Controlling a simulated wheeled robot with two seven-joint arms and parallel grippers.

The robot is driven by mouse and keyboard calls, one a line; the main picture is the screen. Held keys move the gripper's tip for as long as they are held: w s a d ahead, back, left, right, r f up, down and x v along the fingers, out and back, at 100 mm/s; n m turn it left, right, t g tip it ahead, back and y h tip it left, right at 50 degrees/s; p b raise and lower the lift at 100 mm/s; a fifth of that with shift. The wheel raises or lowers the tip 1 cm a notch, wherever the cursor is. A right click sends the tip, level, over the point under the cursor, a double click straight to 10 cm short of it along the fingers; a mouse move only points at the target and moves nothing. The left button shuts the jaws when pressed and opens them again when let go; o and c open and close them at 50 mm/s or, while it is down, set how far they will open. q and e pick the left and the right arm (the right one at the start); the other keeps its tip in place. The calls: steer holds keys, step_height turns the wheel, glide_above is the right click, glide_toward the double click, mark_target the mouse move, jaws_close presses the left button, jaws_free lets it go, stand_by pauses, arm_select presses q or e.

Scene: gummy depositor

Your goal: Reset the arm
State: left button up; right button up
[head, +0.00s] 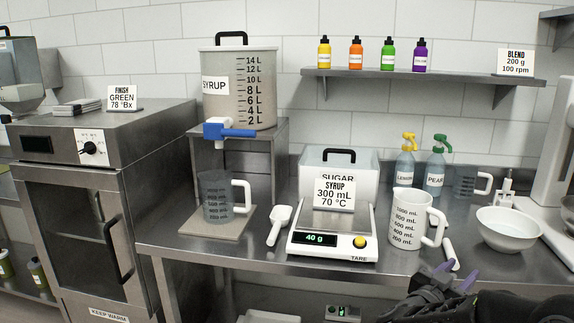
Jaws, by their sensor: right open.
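My right gripper (456,274) shows at the bottom right, with a dark body and purple fingertips. Its fingertips are apart, with nothing seen between them. It is low, in front of the steel counter's front edge, below the white measuring jug (406,220) and a small white-handled tool (450,254). The dark right arm comes in from the right edge along the bottom. My left gripper is not in view.
The steel counter (270,256) holds a scale (334,246) reading 40 g, a scoop (279,225), a white bowl (507,232) and spray bottles (435,172). A clear jug (214,197) stands under the syrup tank's blue tap (230,131). A warming cabinet (80,225) stands left.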

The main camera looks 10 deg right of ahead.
steer(key=w+a+f+n+t+y+p, duration=0.1)
steer(key=a+f+n+y, duration=0.4)
steer(key=a+f, duration=0.55)
steer(key=w+a+f+n+t+y+p, duration=0.1)
steer(key=w+a+f+n+y, duration=0.1)
steer(key=a+f+y, duration=0.8)
steer(key=s+a+f+n+g+y+p, duration=0.1)
steer(key=s+a+f+n+g+y, duration=0.35)
steer(key=s+a+f, duration=1.1)
steer(key=s+a+f+g, duration=0.2)
steer(key=s, duration=0.4)
steer(key=s+a+f+m+g, duration=0.1)
steer(key=s+a+f+g, duration=0.1)
steer(key=s, duration=0.5)
steer(key=shift+s+a+f+g, duration=0.15)
steer(key=shift+a+f+g, duration=0.3)
steer(key=shift+g, duration=0.3)
steer(key=shift+d, duration=0.1)
